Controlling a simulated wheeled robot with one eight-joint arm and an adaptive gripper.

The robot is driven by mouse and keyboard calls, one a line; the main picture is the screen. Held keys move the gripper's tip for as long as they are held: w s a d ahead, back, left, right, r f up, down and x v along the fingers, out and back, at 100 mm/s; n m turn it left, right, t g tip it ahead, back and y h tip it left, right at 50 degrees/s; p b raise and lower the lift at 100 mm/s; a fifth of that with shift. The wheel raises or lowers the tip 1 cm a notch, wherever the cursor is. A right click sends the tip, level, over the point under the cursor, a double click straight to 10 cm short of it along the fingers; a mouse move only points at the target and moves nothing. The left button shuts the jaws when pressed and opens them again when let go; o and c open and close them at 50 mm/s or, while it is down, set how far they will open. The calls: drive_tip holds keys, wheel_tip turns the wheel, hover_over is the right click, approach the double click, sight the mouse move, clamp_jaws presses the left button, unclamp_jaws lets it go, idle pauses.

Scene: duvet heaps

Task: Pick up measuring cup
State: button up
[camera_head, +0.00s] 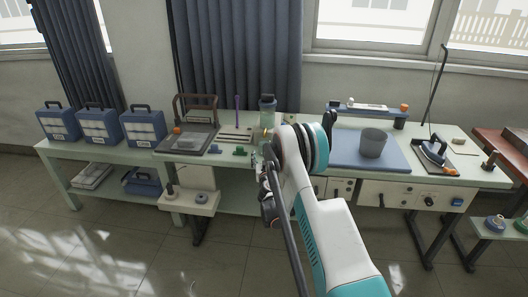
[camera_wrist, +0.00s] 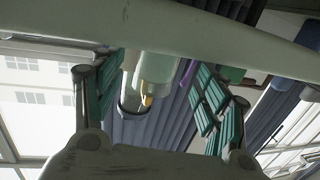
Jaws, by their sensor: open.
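A clear container with a dark rim (camera_wrist: 160,68) shows between my fingers in the wrist view, which is upside down. It could be the measuring cup, but I cannot be sure. A clear jar-like container with a bluish top (camera_head: 267,104) stands at the back of the workbench in the head view. My gripper (camera_wrist: 162,88) is open, its teal-padded fingers wide apart with nothing held. In the head view my arm hides most of it, in front of the bench edge. A grey cup-shaped container (camera_head: 373,143) stands upright on a blue mat (camera_head: 340,153).
A purple upright stick (camera_head: 237,112) stands left of the clear container. The pale workbench edge (camera_wrist: 220,38) crosses the top of the wrist view. Several blue cases (camera_head: 98,126) stand at left. The floor before the bench is clear.

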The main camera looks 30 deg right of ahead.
sight(265, 150)
drive_tip(key=shift+b+x, duration=1.45)
drive_tip(key=shift+x, duration=2.1)
drive_tip(key=shift+r, duration=0.15)
drive_tip(key=c, duration=1.4)
drive_tip(key=shift+d+r, duration=0.1)
drive_tip(key=shift+r, duration=0.2)
drive_tip(key=shift+c, duration=0.2)
